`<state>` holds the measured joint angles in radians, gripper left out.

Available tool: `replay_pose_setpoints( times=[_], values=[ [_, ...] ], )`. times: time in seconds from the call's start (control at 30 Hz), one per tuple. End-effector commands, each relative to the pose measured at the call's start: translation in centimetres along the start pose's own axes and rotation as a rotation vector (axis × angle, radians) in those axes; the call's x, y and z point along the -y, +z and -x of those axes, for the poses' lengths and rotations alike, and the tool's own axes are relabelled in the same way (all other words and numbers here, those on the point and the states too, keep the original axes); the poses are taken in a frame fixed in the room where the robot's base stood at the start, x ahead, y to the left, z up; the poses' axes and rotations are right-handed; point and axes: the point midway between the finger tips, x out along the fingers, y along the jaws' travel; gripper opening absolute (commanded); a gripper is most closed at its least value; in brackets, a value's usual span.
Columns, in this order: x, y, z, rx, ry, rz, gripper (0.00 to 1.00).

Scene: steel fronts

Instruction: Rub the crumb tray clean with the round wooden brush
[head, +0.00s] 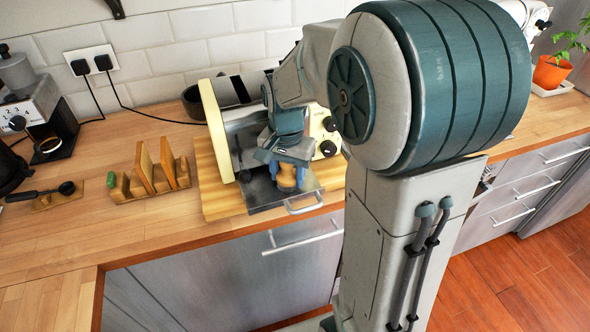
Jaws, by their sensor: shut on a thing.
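The crumb tray (262,196) is a dark metal tray with a light handle. It sticks out toward the front from the cream toaster oven (216,131), above a wooden board. My gripper (284,166) is over the tray, pointing down, and is shut on the round wooden brush (287,178). Only the brush's orange-brown wooden part shows below the blue fingers. The brush is at or just above the tray's surface; I cannot tell whether it touches. My arm hides part of the oven, and crumbs are too small to make out.
A wooden rack (150,178) with upright boards stands left of the oven. A coffee machine (32,95) and a black-handled tool (35,193) are at the far left. A potted plant (552,73) stands at the far right. The front-left counter is clear.

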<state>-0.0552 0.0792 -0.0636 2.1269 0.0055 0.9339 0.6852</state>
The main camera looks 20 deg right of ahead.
Motion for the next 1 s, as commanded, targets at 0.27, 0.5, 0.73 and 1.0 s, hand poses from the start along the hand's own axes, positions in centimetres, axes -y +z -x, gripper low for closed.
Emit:
replay_pose_setpoints(
  times=[0.27, 0.5, 0.73, 1.0],
  values=[
    [0.1, 0.2, -0.2, 0.003, 0.001, 0.000, 0.14],
    [-0.8, -0.6, -0.1, 0.004, 0.002, -0.003, 0.14],
    [-2.3, -2.0, 0.0, 0.004, 0.002, -0.005, 0.14],
    [-2.9, -2.5, 0.1, 0.002, 0.001, -0.001, 0.14]
  ],
)
